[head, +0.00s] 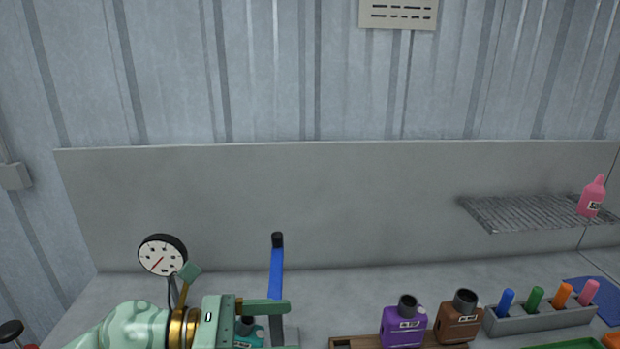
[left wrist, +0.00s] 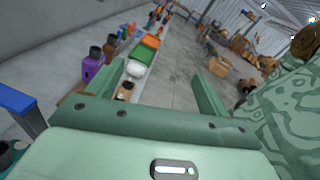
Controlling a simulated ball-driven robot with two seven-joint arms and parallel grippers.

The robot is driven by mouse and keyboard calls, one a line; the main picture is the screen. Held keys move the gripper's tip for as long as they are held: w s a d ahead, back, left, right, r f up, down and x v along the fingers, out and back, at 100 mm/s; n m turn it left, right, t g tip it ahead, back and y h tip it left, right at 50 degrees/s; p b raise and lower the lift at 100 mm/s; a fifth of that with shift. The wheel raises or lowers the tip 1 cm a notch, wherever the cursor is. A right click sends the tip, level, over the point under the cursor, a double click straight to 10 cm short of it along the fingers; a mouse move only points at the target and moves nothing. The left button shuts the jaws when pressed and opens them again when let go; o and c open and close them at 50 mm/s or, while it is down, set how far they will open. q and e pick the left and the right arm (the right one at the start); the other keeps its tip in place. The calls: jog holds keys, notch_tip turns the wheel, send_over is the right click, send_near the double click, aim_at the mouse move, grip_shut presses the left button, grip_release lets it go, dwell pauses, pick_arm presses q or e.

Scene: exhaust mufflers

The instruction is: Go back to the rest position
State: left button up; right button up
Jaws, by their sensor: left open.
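My left gripper (head: 288,328) is low in the head view, left of centre, over the grey bench. In the left wrist view its two fingers (left wrist: 143,92) stand wide apart with nothing between them. A purple muffler (head: 403,328) and a brown muffler (head: 459,320) stand upright to the right of the gripper, apart from it. The purple one also shows in the left wrist view (left wrist: 92,67). My right gripper is in neither view.
A blue upright bar (head: 276,272) with a black top stands close behind the gripper. A dial gauge (head: 162,256) stands left. A wooden rack (head: 345,342) holds the mufflers. A grey holder (head: 540,319) with several coloured pegs and a wire shelf (head: 520,212) are right.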

pick_arm(q)
notch_tip(320, 180, up, 6)
jog(key=w+a+f+n+t+h, duration=0.1)
jog(key=w+n+t, duration=0.1)
jog(key=n+t, duration=0.9)
jog(key=w+a+f+n+t+y, duration=0.1)
jog(key=a+f+n+t+y, duration=0.15)
jog(key=a+n+y, duration=0.4)
jog(key=w+a+f+n+t+y, duration=0.15)
jog(key=a+n+t+y, duration=0.25)
jog(key=n+y, duration=0.55)
jog(key=s+a+f+n+g+y, duration=0.3)
jog(key=s+a+f+n+g, duration=0.45)
jog(key=s+f, duration=0.2)
jog(key=s+a+f+n+g+y, duration=0.3)
jog(key=s+a+f+n+g, duration=0.4)
jog(key=f, duration=0.4)
jog(key=s+d+f+n+g+h+b, duration=0.1)
jog(key=s+d+f+b, duration=0.15)
jog(key=f, duration=1.25)
jog(key=s+d+f+g+h+b, duration=0.1)
jog(key=s+d+f+h+b, duration=0.15)
jog(key=f, duration=1.25)
jog(key=s+f+n+g+b, duration=0.3)
jog(key=s+f+b, duration=0.2)
jog(key=s+f, duration=1.4)
notch_tip(320, 180, down, 3)
jog(key=shift+s+d+r+h, duration=0.15)
jog(key=shift+s+d+h, duration=0.2)
jog(key=shift+s+h, duration=0.1)
